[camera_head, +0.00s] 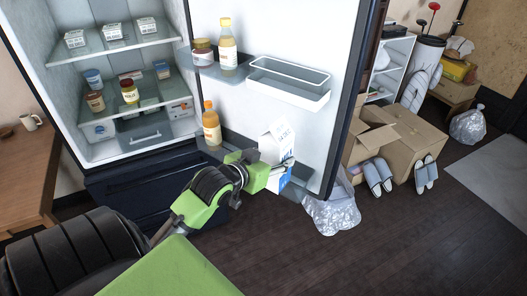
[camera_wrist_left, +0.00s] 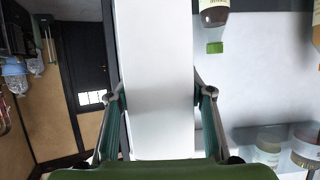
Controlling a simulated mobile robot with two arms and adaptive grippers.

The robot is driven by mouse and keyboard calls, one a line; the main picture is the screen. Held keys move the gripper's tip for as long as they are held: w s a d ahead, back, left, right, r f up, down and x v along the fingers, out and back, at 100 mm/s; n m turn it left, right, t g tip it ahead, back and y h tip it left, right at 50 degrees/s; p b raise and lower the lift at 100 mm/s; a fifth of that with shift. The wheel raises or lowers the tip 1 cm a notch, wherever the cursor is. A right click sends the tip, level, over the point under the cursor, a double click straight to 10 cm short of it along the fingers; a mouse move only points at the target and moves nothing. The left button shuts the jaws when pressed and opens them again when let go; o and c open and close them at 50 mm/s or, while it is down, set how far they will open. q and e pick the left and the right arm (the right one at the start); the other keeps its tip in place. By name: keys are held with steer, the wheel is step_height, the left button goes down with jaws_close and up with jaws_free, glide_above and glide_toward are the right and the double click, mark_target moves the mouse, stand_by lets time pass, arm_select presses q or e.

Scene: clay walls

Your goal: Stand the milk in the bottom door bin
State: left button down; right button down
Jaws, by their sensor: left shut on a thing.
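The milk (camera_head: 277,146) is a white gabled carton with blue near its base. My left gripper (camera_head: 277,166) is shut on it and holds it roughly upright, leaning slightly, in front of the open fridge door. In the left wrist view the white carton (camera_wrist_left: 157,60) fills the space between the two fingers (camera_wrist_left: 160,97). The bottom door bin (camera_head: 232,141) runs low along the door, partly hidden behind my gripper and the carton. I cannot tell whether the carton's base is inside the bin or in front of it. My right gripper is not in view.
An orange-capped bottle (camera_head: 211,125) stands at the left end of the bottom bin. Above are a jar (camera_head: 202,52), a pale bottle (camera_head: 227,48) and an empty white-rimmed bin (camera_head: 288,84). A plastic bag (camera_head: 333,208) and cardboard boxes (camera_head: 400,140) lie right of the door.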

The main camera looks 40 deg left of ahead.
arm_select(q)
steer(key=w+p, duration=0.1)
steer(key=w, duration=0.8)
step_height(320, 180, down, 6)
steer(key=p, duration=0.1)
steer(key=shift+w+a+f+p, duration=0.2)
steer(key=shift+a+f+p, duration=0.05)
steer(key=shift+a+p, duration=0.15)
steer(key=shift+f, duration=0.4)
steer(key=shift+f, duration=0.2)
steer(key=c, duration=1)
jaws_free()
steer(key=shift+s+f, duration=0.15)
steer(key=shift+f, duration=0.1)
steer(key=shift+r, duration=0.15)
